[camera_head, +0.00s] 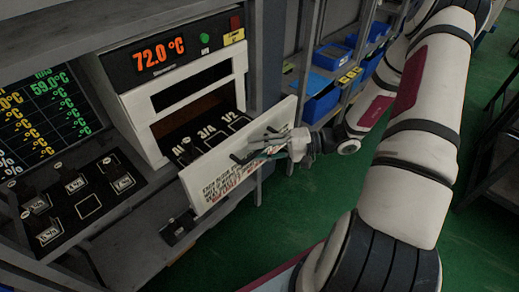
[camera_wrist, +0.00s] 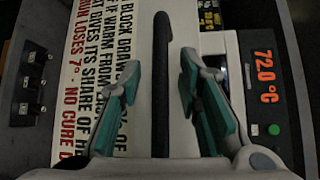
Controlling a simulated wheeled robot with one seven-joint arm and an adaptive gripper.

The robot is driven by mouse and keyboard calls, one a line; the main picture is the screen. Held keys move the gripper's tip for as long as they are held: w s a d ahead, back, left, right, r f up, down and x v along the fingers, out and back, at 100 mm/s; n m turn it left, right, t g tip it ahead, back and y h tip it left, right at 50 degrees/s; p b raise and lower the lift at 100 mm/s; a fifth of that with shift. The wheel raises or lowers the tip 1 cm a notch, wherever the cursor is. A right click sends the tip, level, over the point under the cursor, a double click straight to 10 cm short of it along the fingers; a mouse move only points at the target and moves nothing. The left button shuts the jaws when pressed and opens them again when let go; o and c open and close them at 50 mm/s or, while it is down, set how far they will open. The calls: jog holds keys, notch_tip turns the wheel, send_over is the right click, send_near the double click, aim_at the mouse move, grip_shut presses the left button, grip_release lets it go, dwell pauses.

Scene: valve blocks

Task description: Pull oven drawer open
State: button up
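The oven (camera_head: 185,75) is a white box with a red 72.0 °C display; the display also shows at the right of the wrist view (camera_wrist: 265,75). Its drawer stands partly out, with marked slots, including 3/4 and 1/2, visible behind the white front panel (camera_head: 212,180). The panel carries printed text, seen sideways in the wrist view (camera_wrist: 90,75). A black bar handle (camera_wrist: 162,85) runs up between the teal-padded fingers of my gripper (camera_wrist: 160,88). The fingers are spread, with gaps on both sides of the handle. In the head view, my gripper (camera_head: 268,150) is at the panel's front.
Left of the oven, a bench panel (camera_head: 88,205) holds several black blocks, below a screen (camera_head: 45,110) of readings. A dark block (camera_head: 178,228) sits below the drawer. Blue bins (camera_head: 320,100) stand on a rack behind. Green floor (camera_head: 290,215) is open in front.

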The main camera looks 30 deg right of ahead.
jog(key=shift+d, duration=0.1)
jog(key=v, duration=1.2)
jog(key=shift+r, duration=0.1)
jog(key=s+a+r+n+h, duration=0.2)
jog(key=a+r+h, duration=0.3)
jog(key=r, duration=0.3)
jog(key=s+a+r+n+g+h, duration=0.1)
jog(key=s+a+r+n+h, duration=0.1)
jog(key=s+a+r+h, duration=0.3)
jog(key=s+a+r+n+h, duration=0.3)
jog(key=a+r, duration=0.4)
jog(key=r, duration=0.5)
jog(key=shift+s+r+g+h, duration=0.3)
jog(key=shift+s+r+h, duration=0.1)
jog(key=shift+h, duration=0.5)
